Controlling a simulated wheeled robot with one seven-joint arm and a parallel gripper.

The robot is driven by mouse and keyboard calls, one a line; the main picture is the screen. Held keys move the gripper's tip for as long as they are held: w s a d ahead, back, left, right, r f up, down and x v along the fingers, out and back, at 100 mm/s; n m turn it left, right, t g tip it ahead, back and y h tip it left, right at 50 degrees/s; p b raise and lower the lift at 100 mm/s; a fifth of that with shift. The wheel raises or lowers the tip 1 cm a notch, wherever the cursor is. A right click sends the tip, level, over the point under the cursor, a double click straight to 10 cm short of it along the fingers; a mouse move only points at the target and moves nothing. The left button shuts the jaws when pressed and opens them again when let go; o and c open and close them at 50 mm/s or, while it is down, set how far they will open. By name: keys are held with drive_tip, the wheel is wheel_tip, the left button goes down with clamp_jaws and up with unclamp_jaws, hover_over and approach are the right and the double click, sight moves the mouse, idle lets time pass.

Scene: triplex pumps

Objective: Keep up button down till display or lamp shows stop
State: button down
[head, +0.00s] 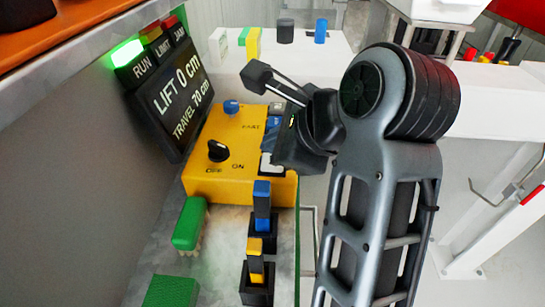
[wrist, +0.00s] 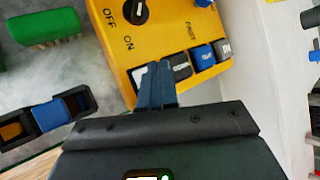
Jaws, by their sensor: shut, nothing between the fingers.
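The yellow control box (head: 232,130) carries a row of buttons along its right edge. In the wrist view, the row has a black button (wrist: 223,49), a blue button (wrist: 203,56) and another black button (wrist: 181,68). My gripper (wrist: 153,68) is shut and empty, its blue-grey fingertips over the near end of this row. They cover most of a white-marked key there; I cannot tell whether they touch or press it. The up button's label is not readable. The RUN lamp (head: 127,52) glows green; the LIMIT lamp (head: 151,35) and JAM lamp (head: 170,23) look unlit.
A black OFF/ON knob (head: 217,151) and a blue knob (head: 231,107) stand on the box. Black holders with blue (head: 262,205) and yellow (head: 255,262) pieces stand in front. A white bench lies behind.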

drive_tip(key=shift+f, duration=0.1)
drive_tip(key=shift+f, duration=0.35)
